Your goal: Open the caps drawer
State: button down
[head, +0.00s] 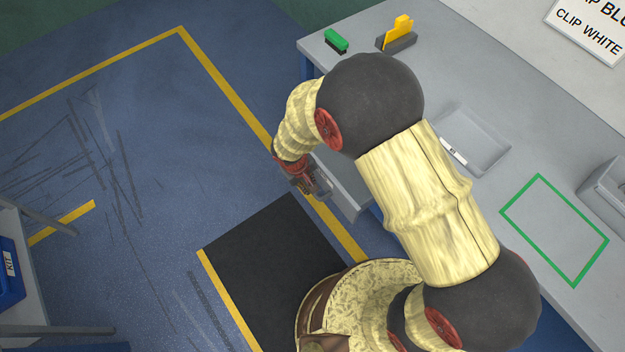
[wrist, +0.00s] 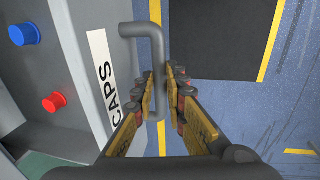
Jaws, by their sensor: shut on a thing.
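The caps drawer (wrist: 85,50) is grey, with a white label reading CAPS on its front and a grey bar handle (wrist: 156,42). In the head view the drawer (head: 345,192) juts out from the bench's front edge, so it stands at least partly open. My gripper (wrist: 161,78) is shut on the handle, with one finger on each side of the bar. In the head view my gripper (head: 318,186) is at the drawer's outer end. A blue cap (wrist: 25,34) and a red cap (wrist: 53,102) show behind the drawer front. My arm hides part of the drawer in the head view.
The grey bench (head: 460,75) carries a shallow grey tray (head: 487,150), a green brush (head: 336,41), a yellow item in a dark holder (head: 397,35) and a green outlined square (head: 520,200). A black mat (head: 265,250) lies on the blue floor. The floor left of my gripper is clear.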

jog(key=c, duration=1.8)
grip_release()
notch_tip(320, 180, up, 12)
jog(key=s+a, duration=0.1)
jog(key=a, duration=0.1)
jog(key=shift+s, duration=0.2)
jog(key=shift+f, duration=0.1)
